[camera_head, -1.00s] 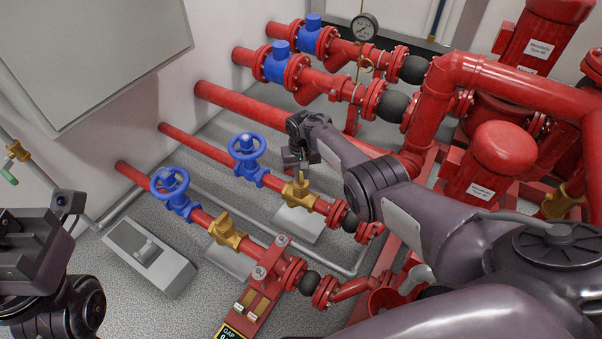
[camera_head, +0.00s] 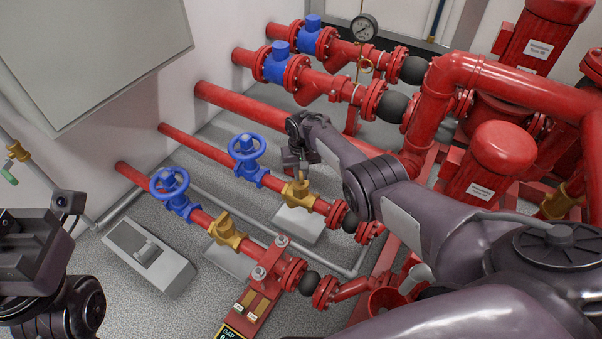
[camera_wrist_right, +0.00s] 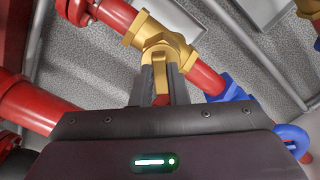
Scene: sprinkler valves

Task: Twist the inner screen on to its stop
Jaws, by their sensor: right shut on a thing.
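The inner brass strainer (camera_head: 299,194) sits on the second red pipe, past a blue handwheel valve. My right gripper (camera_head: 305,172) is just above it. In the right wrist view, the brass strainer body (camera_wrist_right: 158,38) lies ahead, and my right gripper's two dark fingers (camera_wrist_right: 161,82) are shut on a brass piece, taken as the screen (camera_wrist_right: 160,70), that stands up between them. It lines up with the strainer's branch; how far it is seated is hidden. My left gripper (camera_head: 30,245) is at the left edge, away from the pipes, its jaws unclear.
The outer brass strainer (camera_head: 227,231) is on the nearer pipe. Blue handwheels (camera_head: 246,152) stand left of the strainers. A grey pedestal box (camera_head: 148,256) is on the floor. A red stand (camera_head: 255,305) with a GAP label is in front. Red pumps (camera_head: 497,165) crowd the right.

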